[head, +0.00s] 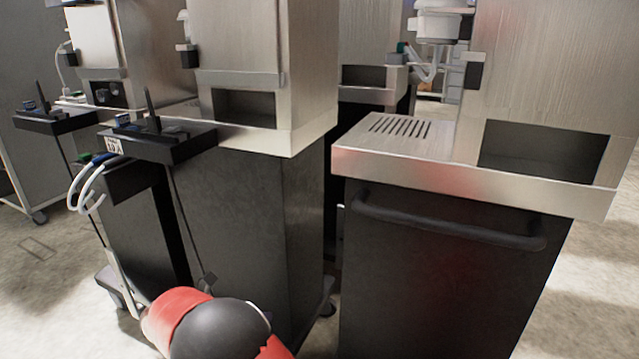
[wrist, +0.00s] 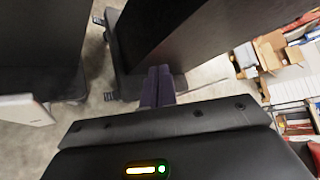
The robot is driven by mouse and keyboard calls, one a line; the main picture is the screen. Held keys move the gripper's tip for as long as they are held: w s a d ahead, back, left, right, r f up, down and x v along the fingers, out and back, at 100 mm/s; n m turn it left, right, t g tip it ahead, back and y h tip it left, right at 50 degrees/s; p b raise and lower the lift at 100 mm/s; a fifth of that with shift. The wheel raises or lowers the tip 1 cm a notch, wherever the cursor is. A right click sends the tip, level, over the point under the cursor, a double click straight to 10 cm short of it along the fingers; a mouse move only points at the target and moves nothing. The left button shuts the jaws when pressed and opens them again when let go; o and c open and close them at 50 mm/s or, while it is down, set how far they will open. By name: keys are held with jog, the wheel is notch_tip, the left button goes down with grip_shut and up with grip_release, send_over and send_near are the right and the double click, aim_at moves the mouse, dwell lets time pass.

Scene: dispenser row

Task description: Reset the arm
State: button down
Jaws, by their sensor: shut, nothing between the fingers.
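My gripper (wrist: 157,86) shows in the wrist view with its two dark fingers together. It is shut and empty, apart from any object. The fingers point toward the dark cabinets and the pale floor. In the head view, a red and black part of my arm is at the bottom, left of centre, in front of the dark cabinet bases. I cannot make out the gripper's fingers in the head view.
A steel dispenser with a vented ledge (head: 400,150) stands at right on a dark cabinet with a bar handle (head: 445,222). Another dispenser (head: 235,45) is left of it. A black tray with an antenna (head: 158,139) juts out at left. Pale floor (head: 40,285) is clear at far left.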

jog(key=s+d+r+m+g+y, duration=0.25)
jog(key=d+r+m, duration=0.45)
jog(key=d, duration=0.4)
jog(key=s+d+r+m+g+y, duration=0.2)
jog(key=s+d+r+m+y, duration=0.3)
jog(key=d+m, duration=0.45)
jog(key=s+d+r+m+t+y, duration=0.2)
jog(key=s+d+m, duration=0.2)
jog(key=s+m, duration=0.3)
jog(key=s+d+r+m+t+y, duration=0.2)
jog(key=s+d+m, duration=0.3)
jog(key=s+m, duration=0.3)
jog(key=m, duration=0.3)
jog(key=shift+s+r, duration=0.15)
jog(key=shift+s, duration=0.1)
jog(key=shift+d, duration=0.15)
